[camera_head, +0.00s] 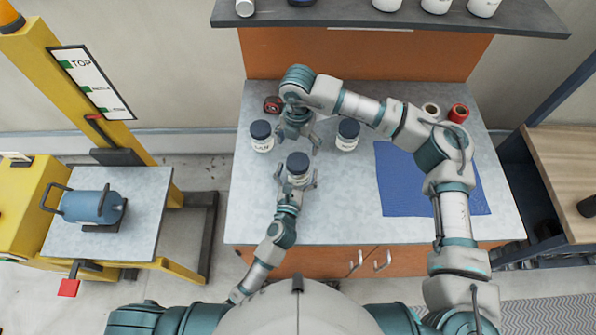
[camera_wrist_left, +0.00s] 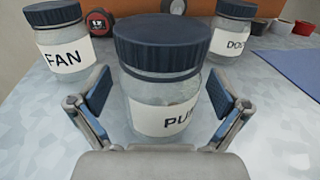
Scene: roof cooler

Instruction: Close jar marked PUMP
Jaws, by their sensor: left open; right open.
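The jar marked PUMP (camera_wrist_left: 165,105) is clear with a white label and stands upright on the grey counter. Its dark blue ribbed lid (camera_wrist_left: 157,45) sits level on top; how tight it is I cannot tell. In the head view the lid (camera_head: 298,162) hides most of the jar. My left gripper (camera_head: 298,182) is open, with its fingers either side of the jar, apart from it; they also show in the left wrist view (camera_wrist_left: 158,95).
A jar marked FAN (camera_wrist_left: 63,50) stands to the left, and another with a label starting DO (camera_wrist_left: 232,40) to the right. Both have dark lids. A red tape measure (camera_head: 272,104) lies behind. A blue mat (camera_head: 405,190) and a red roll (camera_head: 458,113) are at the right.

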